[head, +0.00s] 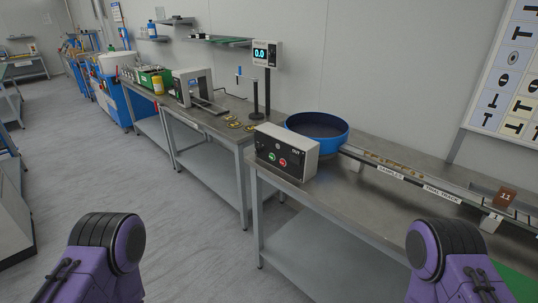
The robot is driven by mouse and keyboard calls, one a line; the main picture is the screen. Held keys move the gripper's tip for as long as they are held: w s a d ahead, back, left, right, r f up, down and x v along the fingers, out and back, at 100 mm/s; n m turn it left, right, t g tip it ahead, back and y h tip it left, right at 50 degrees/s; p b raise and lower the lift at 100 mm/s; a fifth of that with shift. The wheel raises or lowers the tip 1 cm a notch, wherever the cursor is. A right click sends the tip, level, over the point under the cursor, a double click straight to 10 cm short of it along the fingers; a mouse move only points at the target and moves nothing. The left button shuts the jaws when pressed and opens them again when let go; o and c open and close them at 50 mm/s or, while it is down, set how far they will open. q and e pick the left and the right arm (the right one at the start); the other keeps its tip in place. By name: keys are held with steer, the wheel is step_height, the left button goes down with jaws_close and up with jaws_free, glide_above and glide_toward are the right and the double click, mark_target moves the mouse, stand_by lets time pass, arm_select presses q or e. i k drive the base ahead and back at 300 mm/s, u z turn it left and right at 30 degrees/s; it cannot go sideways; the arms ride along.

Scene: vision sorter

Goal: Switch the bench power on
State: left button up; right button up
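A grey control box (287,151) with a dark front panel stands at the near left corner of the right-hand metal bench. Its panel carries a green button (271,156), a red button (283,162) and small white lettering too small to read fully. No lit lamp is clear on it. Purple and black links of my two arms show at the bottom left and bottom right. Both grippers are outside the picture. Nothing touches the box.
A blue round bowl (343,133) sits right behind the box, with a labelled track (405,179) running right from it. A display reading 0.0 (265,53) stands on the bench (222,128) further left. Grey floor (160,220) is clear at the left.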

mark_target(258, 150)
steer(key=z, duration=0.3)
steer(key=i, duration=1)
steer(key=u, duration=0.15)
